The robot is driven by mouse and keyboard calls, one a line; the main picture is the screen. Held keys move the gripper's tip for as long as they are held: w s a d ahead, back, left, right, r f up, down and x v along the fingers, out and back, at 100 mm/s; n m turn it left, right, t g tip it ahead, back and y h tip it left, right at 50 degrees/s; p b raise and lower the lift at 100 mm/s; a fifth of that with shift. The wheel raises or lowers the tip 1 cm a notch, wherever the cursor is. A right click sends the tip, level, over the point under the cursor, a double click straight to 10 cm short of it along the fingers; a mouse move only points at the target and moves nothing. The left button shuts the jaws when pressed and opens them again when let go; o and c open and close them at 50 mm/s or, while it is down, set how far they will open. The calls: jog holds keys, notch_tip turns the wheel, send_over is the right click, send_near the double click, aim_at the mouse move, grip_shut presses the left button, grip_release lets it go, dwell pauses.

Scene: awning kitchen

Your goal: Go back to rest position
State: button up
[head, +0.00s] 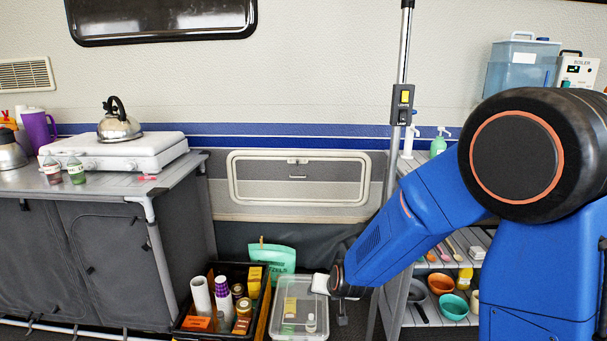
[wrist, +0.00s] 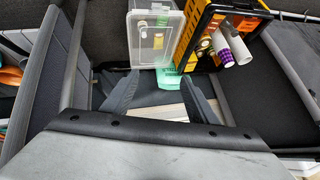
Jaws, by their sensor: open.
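My blue arm reaches from the right of the head view down to the floor. My gripper (head: 338,288) is at its lower end, by the right side of a clear plastic box (head: 283,328); its fingers are hard to make out there. In the wrist view, the two dark fingers of my gripper (wrist: 164,80) are spread apart. I see nothing held between them. The clear box (wrist: 131,52) and a black crate (wrist: 206,12) lie beyond the fingertips. A mint-green bag (wrist: 168,80) shows between and beyond the fingers.
The crate (head: 178,322) holds rolls, jars and boxes, with the green bag (head: 272,262) behind it. A grey counter (head: 180,172) stands left with a stove (head: 130,152) and kettle (head: 118,125). A shelf (head: 398,235) with bowls stands right, close to my arm.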

jog(key=s+d+r+n+g+h, duration=0.1)
jog(key=s+d+r, duration=0.8)
jog(key=s, duration=0.2)
jog(key=s+d+r+g, duration=0.1)
jog(key=s+d+r, duration=0.75)
jog(key=s, duration=0.25)
jog(key=s+d+r+h, duration=0.1)
jog(key=s+d, duration=0.4)
jog(key=s, duration=0.7)
jog(key=shift+s+r+g, duration=0.2)
jog(key=shift+r+g, duration=0.15)
jog(key=shift+g, duration=0.05)
jog(key=shift+d, duration=0.1)
